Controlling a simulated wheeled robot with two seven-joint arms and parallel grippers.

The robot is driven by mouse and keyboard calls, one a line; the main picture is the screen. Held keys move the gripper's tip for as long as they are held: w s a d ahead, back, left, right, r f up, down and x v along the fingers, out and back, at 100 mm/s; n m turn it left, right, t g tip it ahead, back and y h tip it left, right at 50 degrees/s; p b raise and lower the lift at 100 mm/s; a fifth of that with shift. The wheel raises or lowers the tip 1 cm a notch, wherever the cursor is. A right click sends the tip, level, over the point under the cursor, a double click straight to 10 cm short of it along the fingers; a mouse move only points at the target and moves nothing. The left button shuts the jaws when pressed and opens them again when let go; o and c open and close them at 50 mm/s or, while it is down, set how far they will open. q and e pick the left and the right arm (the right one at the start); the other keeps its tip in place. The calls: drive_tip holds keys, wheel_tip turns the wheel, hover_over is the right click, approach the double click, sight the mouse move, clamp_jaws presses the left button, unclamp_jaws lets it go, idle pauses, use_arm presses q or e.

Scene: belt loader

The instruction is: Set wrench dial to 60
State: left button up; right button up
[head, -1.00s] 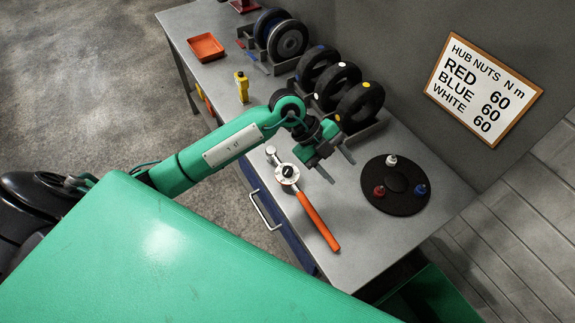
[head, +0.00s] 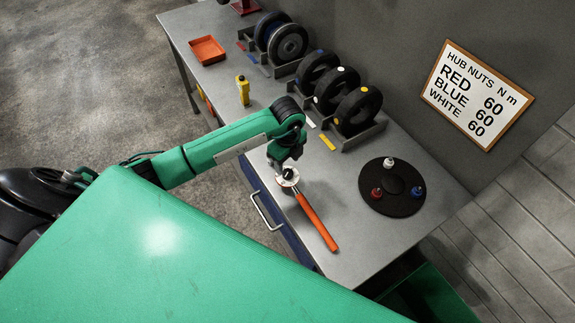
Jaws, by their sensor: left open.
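The torque wrench (head: 315,221) lies on the grey workbench, its orange handle pointing toward the lower right of the picture. Its round dial head (head: 288,178) is at the upper left end, partly hidden by my left gripper. My left gripper (head: 286,167) points down over the dial, with its jaws open. I cannot tell whether the fingers touch the dial. The dial's setting is too small to read. A sign (head: 478,95) on the wall reads hub nuts N m, red 60, blue 60, white 60. My right gripper is not in view.
A black round plate (head: 382,205) with white, red and blue nuts stands right of the wrench. Several wheels stand in racks (head: 357,137) along the back. A yellow tool (head: 243,91) and an orange tray (head: 207,48) are farther left.

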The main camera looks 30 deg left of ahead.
sight(287, 172)
use_arm(q)
drive_tip(key=shift+f+p, duration=0.55)
drive_tip(key=shift+f, duration=1.8)
drive_tip(key=c, duration=1)
